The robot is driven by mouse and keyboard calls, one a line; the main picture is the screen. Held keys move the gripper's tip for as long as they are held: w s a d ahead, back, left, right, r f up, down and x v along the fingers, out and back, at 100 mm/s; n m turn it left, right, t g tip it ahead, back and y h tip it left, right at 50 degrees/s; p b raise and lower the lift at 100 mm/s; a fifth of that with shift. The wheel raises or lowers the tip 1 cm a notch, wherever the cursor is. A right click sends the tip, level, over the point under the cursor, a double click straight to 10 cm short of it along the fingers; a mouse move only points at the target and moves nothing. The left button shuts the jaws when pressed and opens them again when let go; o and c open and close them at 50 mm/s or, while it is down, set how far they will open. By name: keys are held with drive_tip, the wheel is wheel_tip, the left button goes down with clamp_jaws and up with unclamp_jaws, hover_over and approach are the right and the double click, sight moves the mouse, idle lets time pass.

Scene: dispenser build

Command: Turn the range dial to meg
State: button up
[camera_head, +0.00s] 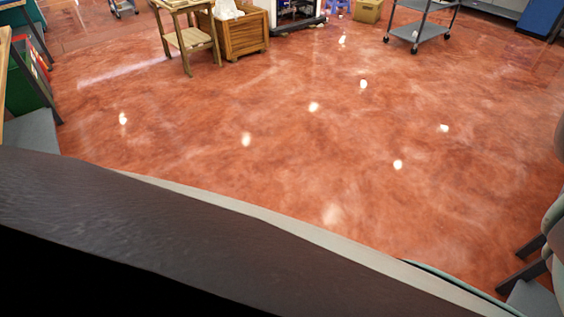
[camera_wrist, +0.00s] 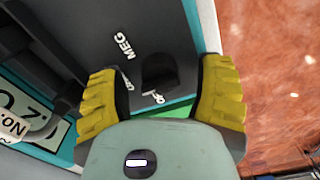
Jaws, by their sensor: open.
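In the wrist view, a dark range dial (camera_wrist: 160,70) stands on a dark grey panel (camera_wrist: 165,28). White raised letters reading MEG (camera_wrist: 124,45) are on the panel to the upper left of the dial. Another white label lies left of the dial by the left finger, and one lies just below it; both are partly hidden and unreadable. My gripper (camera_wrist: 158,78) is open, its two yellow ribbed fingers on either side of the dial, with visible gaps. I cannot tell how the dial points. The head view does not show the dial or my gripper.
In the head view, the floor (camera_head: 290,140) is open, with a wooden stand (camera_head: 190,38), wooden box (camera_head: 240,32) and grey cart (camera_head: 418,30) at the back.

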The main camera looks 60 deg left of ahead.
drive_tip(key=shift+o, duration=0.4)
clamp_jaws()
